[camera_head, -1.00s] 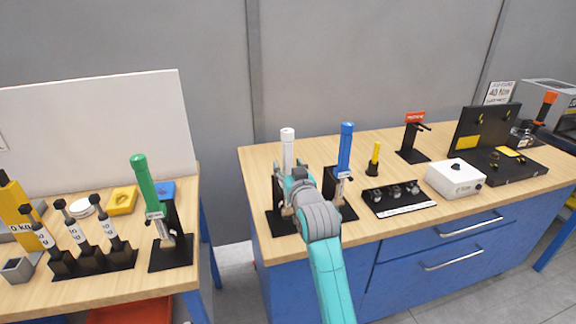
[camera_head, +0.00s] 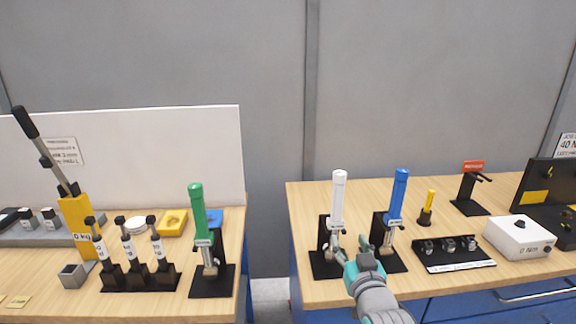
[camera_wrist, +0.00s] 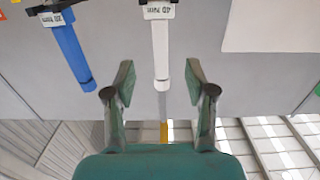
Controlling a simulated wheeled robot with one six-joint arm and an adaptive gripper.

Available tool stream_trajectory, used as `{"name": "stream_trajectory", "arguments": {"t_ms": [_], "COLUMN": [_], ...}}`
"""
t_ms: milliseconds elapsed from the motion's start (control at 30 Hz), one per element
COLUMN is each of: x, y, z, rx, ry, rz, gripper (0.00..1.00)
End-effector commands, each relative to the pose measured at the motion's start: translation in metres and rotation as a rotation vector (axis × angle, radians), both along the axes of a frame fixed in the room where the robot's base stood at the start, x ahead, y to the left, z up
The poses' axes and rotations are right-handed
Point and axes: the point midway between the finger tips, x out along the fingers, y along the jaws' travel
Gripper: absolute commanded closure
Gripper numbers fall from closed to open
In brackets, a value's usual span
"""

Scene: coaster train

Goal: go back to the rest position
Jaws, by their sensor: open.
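My gripper (camera_head: 350,243) is open and empty at the front of the right bench, in front of the white-handled tool (camera_head: 338,205). That tool stands upright in a black stand, its handle clear of the gripper in the head view. In the wrist view the picture looks upside down. The white tool (camera_wrist: 161,50) lies in line with the gap between the two spread fingers (camera_wrist: 161,92), and I cannot tell the exact distance. My gripper and wrist partly hide the bench edge and the area by the blue tool's stand.
The blue-handled tool (camera_head: 398,200) stands just right of the gripper. The green-handled tool (camera_head: 199,215) stands on the left bench. A black rack (camera_head: 453,252) and white box (camera_head: 519,236) sit further right. A gap separates the benches.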

Motion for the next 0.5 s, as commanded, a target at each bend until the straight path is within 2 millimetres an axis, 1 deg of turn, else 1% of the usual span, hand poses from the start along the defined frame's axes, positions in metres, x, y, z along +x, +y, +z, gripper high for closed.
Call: {"name": "stream_trajectory", "arguments": {"t_ms": [33,167,200,367,500], "x": [-0.009,-0.037,-0.047,-0.088,-0.128], "y": [0.000,0.000,0.000,0.000,0.000], "z": [-0.017,-0.058,-0.070,-0.114,-0.147], "rx": [-0.001,-0.002,-0.002,-0.003,-0.004], "ry": [0.013,0.033,0.038,0.059,0.078], "rz": [0.000,0.002,0.003,0.005,0.006], "gripper": [0.45,0.45,0.45,0.45,0.45]}}
